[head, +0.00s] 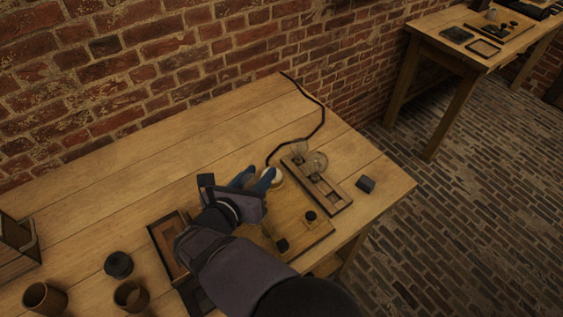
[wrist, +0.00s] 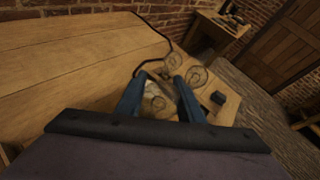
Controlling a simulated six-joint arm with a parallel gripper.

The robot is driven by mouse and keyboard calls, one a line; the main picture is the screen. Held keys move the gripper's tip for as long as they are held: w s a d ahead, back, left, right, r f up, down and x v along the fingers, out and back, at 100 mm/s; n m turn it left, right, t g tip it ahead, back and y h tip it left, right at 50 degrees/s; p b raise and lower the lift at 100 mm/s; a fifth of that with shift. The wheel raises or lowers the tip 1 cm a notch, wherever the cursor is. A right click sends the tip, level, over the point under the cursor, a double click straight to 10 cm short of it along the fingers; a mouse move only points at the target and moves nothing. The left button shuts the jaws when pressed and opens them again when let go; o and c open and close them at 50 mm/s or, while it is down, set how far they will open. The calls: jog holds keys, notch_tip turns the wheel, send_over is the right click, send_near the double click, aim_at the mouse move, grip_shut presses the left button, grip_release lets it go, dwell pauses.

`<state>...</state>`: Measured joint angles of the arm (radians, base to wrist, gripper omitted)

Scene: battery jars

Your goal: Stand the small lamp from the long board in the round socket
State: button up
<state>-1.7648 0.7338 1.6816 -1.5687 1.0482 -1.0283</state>
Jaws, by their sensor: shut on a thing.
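My gripper (head: 257,181) has its blue fingers closed around a small clear glass lamp, whose round outline shows between the fingers in the wrist view (wrist: 157,103). The lamp is mostly hidden in the head view. The pale round socket (head: 275,178) is right at the fingertips, partly covered by them. Whether the lamp's base is in the socket or above it I cannot tell. The long board (head: 333,199) lies just right of the socket. Two clear glass lamps stand at its far end, one (head: 298,150) behind the other (head: 317,163); its near part holds no lamp.
A black cord (head: 318,128) runs from the socket to the table's back edge. A wooden board (head: 301,238) with dark knobs lies near the front. A small dark block (head: 365,184) is at the right. Brown cups (head: 45,298) and a tray (head: 158,240) stand left.

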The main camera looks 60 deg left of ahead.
jog(key=shift+a, duration=0.1)
jog(key=shift+w+f+b, duration=0.1)
jog(key=shift+f+b, duration=2.2)
jog(key=shift+f, duration=0.55)
jog(key=shift+f+b, duration=0.3)
jog(key=shift+f, duration=0.25)
jog(key=o, duration=0.9)
